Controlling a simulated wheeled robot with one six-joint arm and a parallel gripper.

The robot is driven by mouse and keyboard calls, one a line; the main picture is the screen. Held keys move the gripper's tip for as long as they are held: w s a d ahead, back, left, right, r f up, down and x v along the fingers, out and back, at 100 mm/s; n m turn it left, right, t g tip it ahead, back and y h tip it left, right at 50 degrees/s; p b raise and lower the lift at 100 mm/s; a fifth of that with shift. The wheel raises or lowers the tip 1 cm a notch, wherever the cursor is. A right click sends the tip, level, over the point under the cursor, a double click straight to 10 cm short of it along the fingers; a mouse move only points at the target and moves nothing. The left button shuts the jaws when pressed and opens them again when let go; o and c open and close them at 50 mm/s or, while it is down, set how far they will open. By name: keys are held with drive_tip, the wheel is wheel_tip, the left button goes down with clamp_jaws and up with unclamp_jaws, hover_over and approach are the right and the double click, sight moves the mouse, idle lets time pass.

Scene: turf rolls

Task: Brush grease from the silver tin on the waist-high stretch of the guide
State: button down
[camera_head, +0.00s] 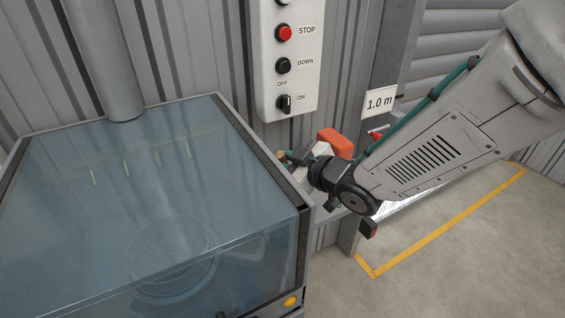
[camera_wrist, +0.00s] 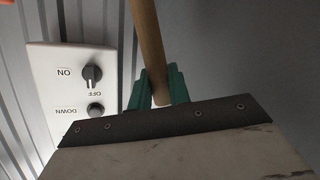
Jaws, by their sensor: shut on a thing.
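My gripper (camera_head: 290,157) is at the end of the arm, right of the glass case and below the control panel, partly hidden by my wrist. In the wrist view my gripper (camera_wrist: 160,78) has its teal fingers closed on a round wooden handle (camera_wrist: 148,38), seemingly the brush's. The handle's far end leaves the top of the picture, so no bristles show. A grey upright (camera_head: 388,62), probably the guide, carries a white "1.0 m" sign (camera_head: 379,102) and stands right of the control panel. I cannot make out the silver tin in either view.
A glass-topped case (camera_head: 215,105) fills the left front. The control panel (camera_head: 301,75) hangs on the ribbed wall; its knobs also show in the wrist view (camera_wrist: 70,100). An orange-red block (camera_head: 335,142) is beside my wrist. Yellow lines (camera_head: 430,236) mark open floor at right.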

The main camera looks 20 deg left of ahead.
drive_tip(key=shift+r, duration=3.15)
